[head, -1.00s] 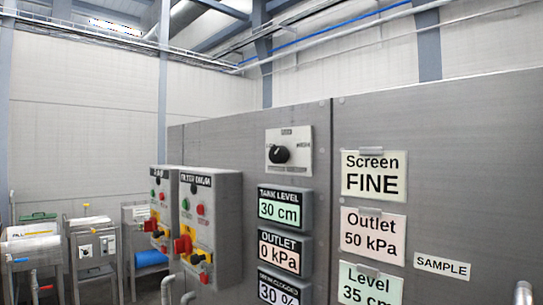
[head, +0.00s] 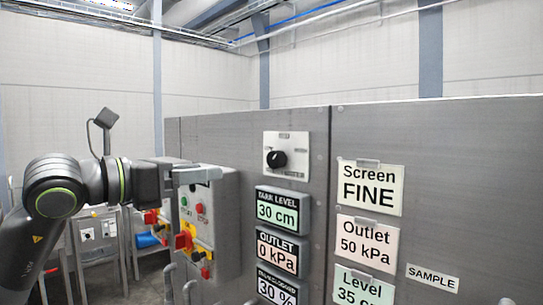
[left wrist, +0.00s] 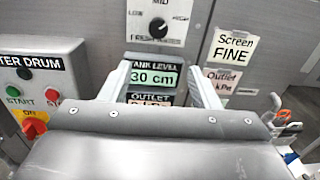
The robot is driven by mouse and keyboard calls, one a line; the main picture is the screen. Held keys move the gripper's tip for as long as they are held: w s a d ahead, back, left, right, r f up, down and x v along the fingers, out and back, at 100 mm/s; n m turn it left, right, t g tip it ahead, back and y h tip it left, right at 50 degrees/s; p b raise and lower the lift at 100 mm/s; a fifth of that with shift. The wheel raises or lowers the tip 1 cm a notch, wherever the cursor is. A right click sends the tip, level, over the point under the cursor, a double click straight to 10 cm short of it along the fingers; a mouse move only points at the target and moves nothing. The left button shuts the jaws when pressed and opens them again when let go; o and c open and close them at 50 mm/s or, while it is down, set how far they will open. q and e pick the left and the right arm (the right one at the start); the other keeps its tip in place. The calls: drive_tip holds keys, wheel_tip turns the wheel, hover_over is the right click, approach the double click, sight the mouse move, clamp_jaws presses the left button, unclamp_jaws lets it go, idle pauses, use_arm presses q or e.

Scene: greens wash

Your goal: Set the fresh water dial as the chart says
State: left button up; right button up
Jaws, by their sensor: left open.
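The dial (head: 277,159) is a black knob on a white plate, high on the grey steel panel. Its lettering is blurred in the head view. In the left wrist view the dial (left wrist: 156,25) shows near the top, with MID above it and a FRESH label below; I cannot tell its exact setting. My left gripper (head: 205,173) is open and empty, left of the dial in the head view. In the left wrist view its two fingers (left wrist: 159,70) stand apart, below the dial, framing the tank level display. My right gripper is not in view. No dial-setting chart is identifiable.
Below the dial are displays for tank level 30 cm (head: 278,213), outlet 0 kPa (head: 277,256) and 30 %. Cards read Screen FINE (head: 369,187), Outlet 50 kPa (head: 366,242) and Level 35 cm (head: 363,288). A control box (head: 224,230) with buttons juts out at left.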

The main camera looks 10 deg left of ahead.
use_arm(q)
drive_tip(key=p, duration=0.8)
approach(272, 161)
drive_tip(key=x, duration=0.9)
drive_tip(key=shift+r, duration=0.2)
drive_tip(key=shift+w+d+f, duration=0.1)
drive_tip(key=shift+w+d, duration=0.15)
drive_tip(key=shift+w, duration=0.15)
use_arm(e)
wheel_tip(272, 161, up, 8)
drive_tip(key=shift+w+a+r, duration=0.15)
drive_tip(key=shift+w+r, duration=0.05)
use_arm(q)
drive_tip(key=c, duration=1)
